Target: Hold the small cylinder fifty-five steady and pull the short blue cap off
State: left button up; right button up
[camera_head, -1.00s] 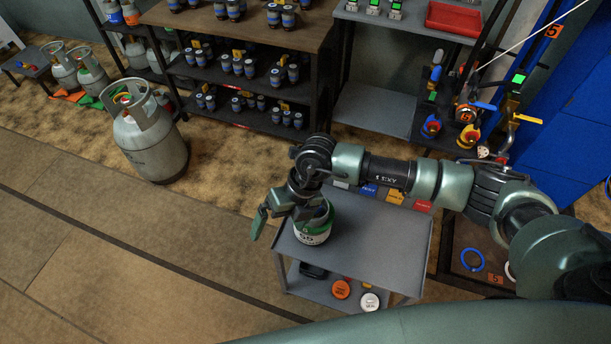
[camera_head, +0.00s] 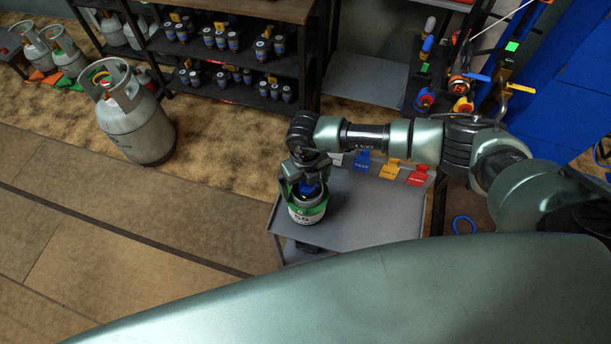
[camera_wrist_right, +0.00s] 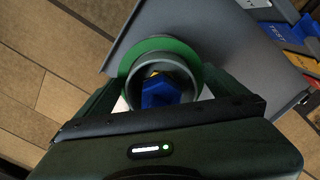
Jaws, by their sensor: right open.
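The small cylinder (camera_head: 306,214), white with a green top and a 55 label, stands upright on the left part of the grey cart top. The short blue cap (camera_head: 313,188) shows only in part under my right gripper (camera_head: 303,189), which is open with its fingers on either side of the cylinder's top. In the right wrist view the blue cap (camera_wrist_right: 160,93) sits inside the grey collar and green ring (camera_wrist_right: 130,62) of the cylinder, between the spread fingers. Whether the fingers touch the cylinder is unclear. My left gripper is out of view.
The grey cart top (camera_head: 375,210) is bare right of the cylinder. Blue, yellow and red tags (camera_head: 391,170) line its far edge. A large gas cylinder (camera_head: 133,118) stands on the floor at left. Dark shelves (camera_head: 215,50) hold several small cylinders behind.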

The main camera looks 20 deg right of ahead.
jog(key=shift+f, duration=0.2)
jog(key=shift+s, duration=0.15)
jog(key=c, duration=2.1)
jog(key=shift+c, duration=0.2)
jog(key=o, duration=2.1)
jog(key=shift+o, duration=0.2)
jog(key=shift+r, duration=0.1)
